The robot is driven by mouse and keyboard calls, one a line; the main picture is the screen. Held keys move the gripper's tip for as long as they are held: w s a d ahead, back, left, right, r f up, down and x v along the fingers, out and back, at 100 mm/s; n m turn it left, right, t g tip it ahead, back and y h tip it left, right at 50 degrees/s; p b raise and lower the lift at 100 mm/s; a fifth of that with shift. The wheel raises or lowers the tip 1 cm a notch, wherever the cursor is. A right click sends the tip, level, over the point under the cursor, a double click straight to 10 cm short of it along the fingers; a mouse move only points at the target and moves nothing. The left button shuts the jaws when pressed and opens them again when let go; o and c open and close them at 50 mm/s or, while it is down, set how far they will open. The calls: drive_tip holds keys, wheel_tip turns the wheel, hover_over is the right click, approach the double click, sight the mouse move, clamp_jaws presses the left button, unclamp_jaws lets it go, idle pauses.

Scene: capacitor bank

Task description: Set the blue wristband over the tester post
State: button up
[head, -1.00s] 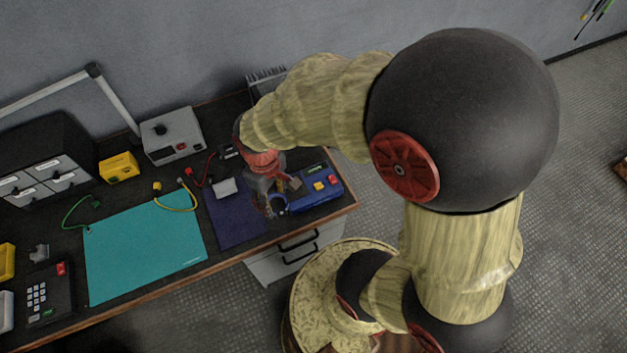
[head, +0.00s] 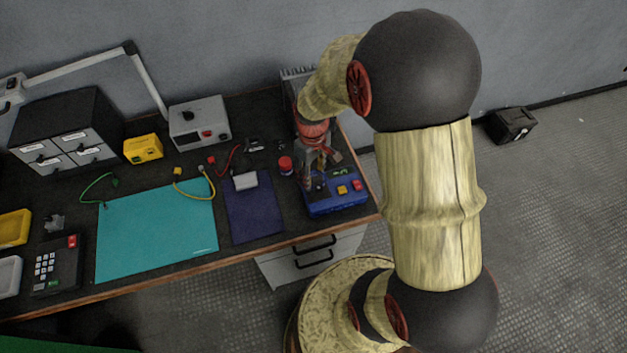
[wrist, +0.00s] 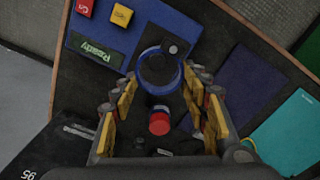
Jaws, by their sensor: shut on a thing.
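The blue wristband (wrist: 141,72) is a dark blue ring between my gripper's fingertips (wrist: 160,78) in the wrist view. My gripper (head: 316,181) is shut on it above the left part of the blue tester (head: 338,205), which also shows in the wrist view (wrist: 84,42). The tester has a green "Ready" display, a yellow button and a red button. In the head view, the fingers largely hide the ring and post.
A red cylinder (head: 286,165) stands left of my gripper and also shows between the fingers in the wrist view (wrist: 159,122). A purple mat (head: 255,215) and a teal mat (head: 150,235) lie to the left. The bench's front edge is close to the tester.

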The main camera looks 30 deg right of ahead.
sight(313, 179)
drive_tip(key=shift+w+d+f, duration=0.15)
drive_tip(key=shift+d+f, duration=0.05)
drive_tip(key=shift+f, duration=0.15)
drive_tip(key=shift+w+d+f+b, duration=0.15)
drive_tip(key=shift+f+b, duration=0.9)
drive_tip(key=shift+f, duration=0.55)
drive_tip(key=shift+f, duration=0.1)
drive_tip(key=shift+f, duration=0.15)
drive_tip(key=o, duration=0.9)
drive_tip(key=shift+c, duration=0.2)
